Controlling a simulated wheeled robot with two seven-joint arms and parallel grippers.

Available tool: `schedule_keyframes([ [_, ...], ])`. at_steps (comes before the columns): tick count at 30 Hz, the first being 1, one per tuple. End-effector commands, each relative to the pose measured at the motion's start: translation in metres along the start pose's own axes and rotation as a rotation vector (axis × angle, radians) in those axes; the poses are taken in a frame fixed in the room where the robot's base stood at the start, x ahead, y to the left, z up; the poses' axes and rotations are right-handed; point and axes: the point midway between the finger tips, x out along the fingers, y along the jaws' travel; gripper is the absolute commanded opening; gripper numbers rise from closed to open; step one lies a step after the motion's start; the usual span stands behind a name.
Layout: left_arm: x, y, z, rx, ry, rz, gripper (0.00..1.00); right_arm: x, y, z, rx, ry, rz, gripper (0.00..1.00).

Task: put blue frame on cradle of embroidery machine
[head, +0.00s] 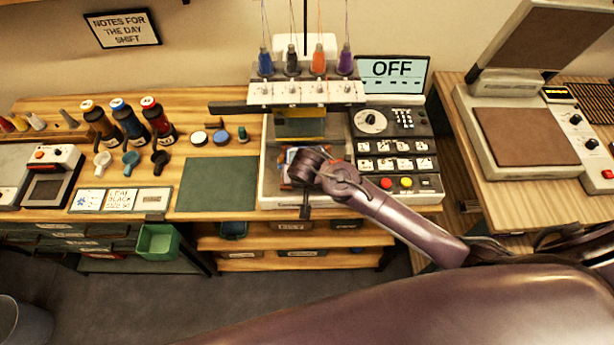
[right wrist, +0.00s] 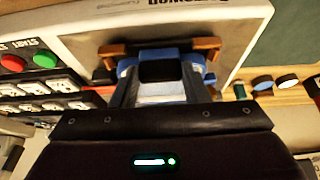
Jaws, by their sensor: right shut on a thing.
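The embroidery machine (head: 306,93) stands on the wooden table in the head view, with several coloured thread spools on top. My right gripper (head: 301,170) is low in front of its needle heads, over the white machine bed. In the right wrist view the gripper (right wrist: 163,88) is shut on the blue frame (right wrist: 154,60). Orange-brown cradle parts (right wrist: 206,44) show on both sides of the frame, very close to it. I cannot tell whether the frame rests on them. In the head view my wrist hides most of the frame and cradle. My left gripper is not in view.
A control panel (head: 392,139) with red and yellow buttons and a screen (head: 393,71) reading OFF are right of the needle heads. A dark green mat (head: 219,185) lies left of the machine. Bottles (head: 158,118) stand farther left. A heat press (head: 527,137) is on the right table.

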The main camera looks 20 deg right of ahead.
Motion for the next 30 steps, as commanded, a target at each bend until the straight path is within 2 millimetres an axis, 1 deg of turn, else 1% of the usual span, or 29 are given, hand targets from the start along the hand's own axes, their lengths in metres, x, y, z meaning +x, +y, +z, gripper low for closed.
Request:
schedule_keyframes([
  [26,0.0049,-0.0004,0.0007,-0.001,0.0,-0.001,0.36,0.0083,-0.0001,0.0041,0.0,0.0,0.0,0.21],
  [27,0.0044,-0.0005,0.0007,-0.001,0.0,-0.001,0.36,0.0078,-0.0001,0.0038,0.0,0.0,0.0,0.46],
  [30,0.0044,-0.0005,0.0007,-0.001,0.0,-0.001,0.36,0.0077,-0.0001,0.0038,0.0,0.0,0.0,0.59],
])
